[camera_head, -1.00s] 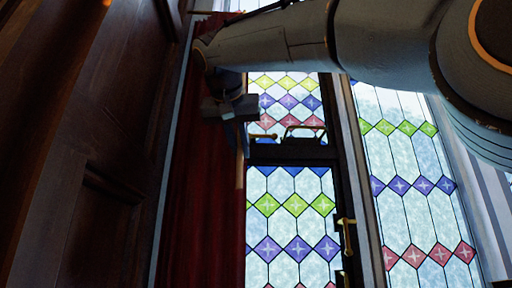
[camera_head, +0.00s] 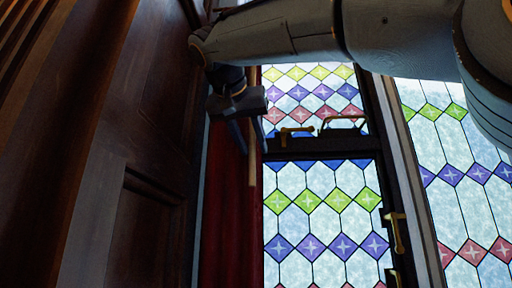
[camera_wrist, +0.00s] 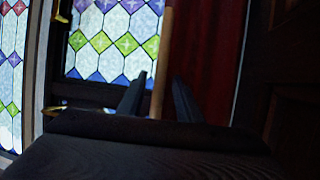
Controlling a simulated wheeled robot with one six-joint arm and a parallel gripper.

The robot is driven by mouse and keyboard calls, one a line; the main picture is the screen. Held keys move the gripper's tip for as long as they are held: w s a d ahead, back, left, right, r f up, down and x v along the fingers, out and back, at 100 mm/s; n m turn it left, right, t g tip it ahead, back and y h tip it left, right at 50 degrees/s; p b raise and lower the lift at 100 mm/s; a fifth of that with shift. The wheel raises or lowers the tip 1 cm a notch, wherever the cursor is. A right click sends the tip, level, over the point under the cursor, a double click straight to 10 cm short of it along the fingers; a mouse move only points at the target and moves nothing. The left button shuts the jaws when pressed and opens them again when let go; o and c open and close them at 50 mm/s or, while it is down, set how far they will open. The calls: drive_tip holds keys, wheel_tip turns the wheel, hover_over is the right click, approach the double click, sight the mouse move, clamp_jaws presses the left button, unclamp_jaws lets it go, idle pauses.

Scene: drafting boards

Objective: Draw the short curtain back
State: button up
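The short curtain is a dark red strip (camera_head: 228,215) at the left edge of the window in the head view. It also shows behind my gripper in the wrist view (camera_wrist: 208,55). A thin pale wooden rod (camera_head: 252,168) hangs along the curtain's window-side edge. My gripper (camera_head: 250,146) is at the rod, high up by the curtain's edge. In the wrist view the rod (camera_wrist: 161,60) stands between the two dark fingers (camera_wrist: 158,78), with a narrow gap showing beside it. The fingers look open around it. The curtain's top is hidden by my arm.
A stained-glass window (camera_head: 320,225) with coloured diamonds stands right of the curtain. Brass handles (camera_head: 397,232) jut from its dark frame, and another handle (camera_head: 297,131) is near my gripper. Dark wood panelling (camera_head: 140,150) lies close on the left.

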drive_tip(key=shift+s, duration=0.1)
drive_tip(key=b+v, duration=0.1)
drive_tip(key=v, duration=0.6)
drive_tip(key=shift+s+r, duration=0.15)
drive_tip(key=shift+s, duration=0.2)
idle(0.5)
